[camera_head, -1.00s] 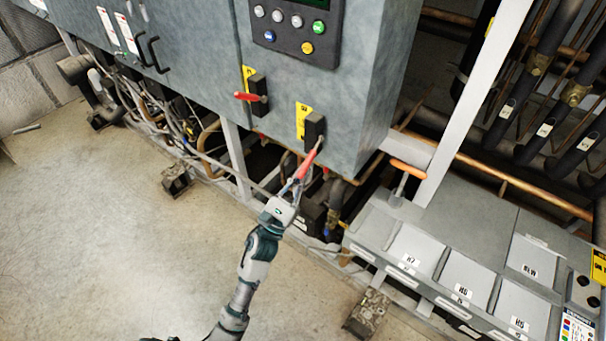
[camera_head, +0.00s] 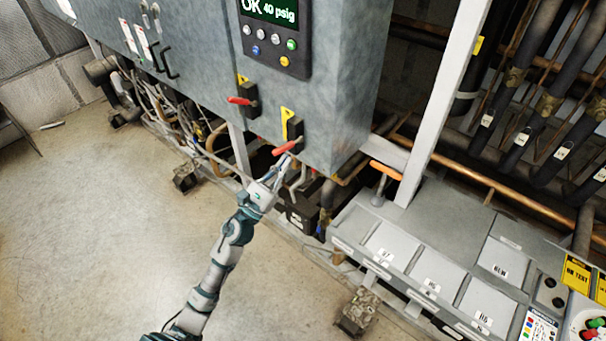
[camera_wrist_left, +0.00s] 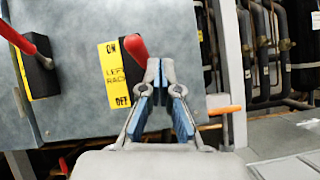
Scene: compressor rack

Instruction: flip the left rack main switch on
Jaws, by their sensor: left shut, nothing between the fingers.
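The left rack main switch is a black block with a red handle (camera_head: 286,148) low on the grey cabinet. In the head view the handle sticks out to the left, much like its neighbour's. In the left wrist view its red handle (camera_wrist_left: 135,47) shows beside the yellow label (camera_wrist_left: 115,73) reading ON, LEFT RACK and OFF; its tip is nearer the ON end. My left gripper (camera_head: 287,162) is just below the handle. In the wrist view its shut, empty fingers (camera_wrist_left: 160,68) lie right beside the handle; contact cannot be told. My right gripper is not in view.
A second red-handled switch (camera_head: 240,101) is to the left on the same cabinet. A display panel (camera_head: 272,35) is above. An orange-handled lever (camera_head: 384,170) stands right, by a grey labelled box (camera_head: 440,200). Open floor (camera_head: 110,230) lies at left.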

